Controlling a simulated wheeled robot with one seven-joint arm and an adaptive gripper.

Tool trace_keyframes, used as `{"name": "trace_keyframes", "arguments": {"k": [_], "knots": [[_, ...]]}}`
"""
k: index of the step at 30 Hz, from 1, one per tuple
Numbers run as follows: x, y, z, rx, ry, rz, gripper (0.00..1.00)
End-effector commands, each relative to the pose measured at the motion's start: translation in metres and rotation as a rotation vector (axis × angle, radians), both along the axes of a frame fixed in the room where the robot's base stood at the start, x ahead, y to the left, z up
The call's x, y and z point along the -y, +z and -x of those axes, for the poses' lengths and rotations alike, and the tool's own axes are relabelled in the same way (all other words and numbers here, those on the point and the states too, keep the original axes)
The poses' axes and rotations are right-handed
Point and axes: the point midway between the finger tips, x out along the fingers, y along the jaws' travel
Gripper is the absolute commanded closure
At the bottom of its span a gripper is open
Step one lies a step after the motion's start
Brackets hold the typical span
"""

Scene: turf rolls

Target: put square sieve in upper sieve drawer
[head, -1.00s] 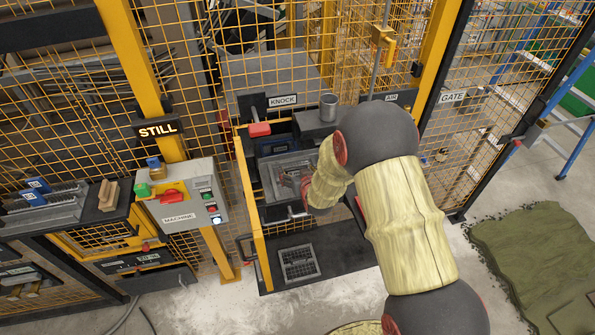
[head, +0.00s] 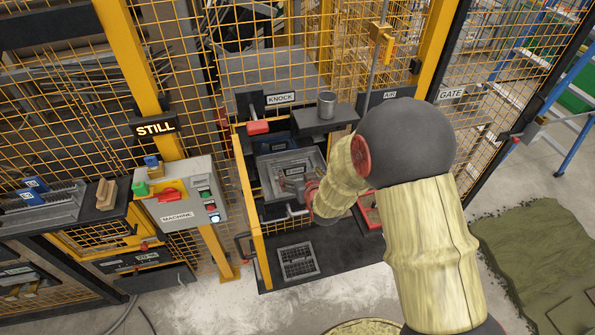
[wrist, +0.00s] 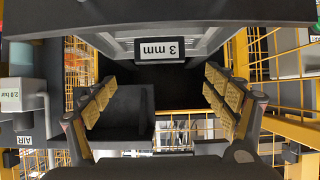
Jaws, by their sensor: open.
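A dark square piece with a grey grid (head: 298,262), which looks like a sieve, lies flat on the black plate at the machine's foot in the head view. A grey square tray or drawer (head: 265,178) stands out at the machine's front, above that plate. My gripper (head: 297,182) is over this tray, partly hidden by my own wrist. In the wrist view my gripper (wrist: 160,98) is open, with padded fingers left and right and nothing between them. A plate marked "3 mm" (wrist: 170,47), upside down, sits on a grey frame just beyond the fingers. I cannot tell whether the frame is a drawer.
A yellow post (head: 250,205) stands left of the tray. A red knock handle (head: 258,127) and a metal cup (head: 327,104) are above it. The machine panel (head: 185,197) is at the left. A red-edged box (head: 371,212) shows beside my forearm. Turf (head: 540,250) lies at the right.

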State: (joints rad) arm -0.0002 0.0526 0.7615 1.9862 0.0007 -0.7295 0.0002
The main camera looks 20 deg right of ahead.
Motion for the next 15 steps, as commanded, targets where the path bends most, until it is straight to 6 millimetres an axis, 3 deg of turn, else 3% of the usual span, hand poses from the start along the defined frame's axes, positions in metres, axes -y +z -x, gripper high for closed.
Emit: {"name": "trace_keyframes", "arguments": {"k": [6, 15], "knots": [[0.000, 0.016, 0.029, 0.001, 0.000, 0.000, 0.14], [0.000, 0.030, 0.047, -0.003, 0.000, 0.000, 0.14]]}}
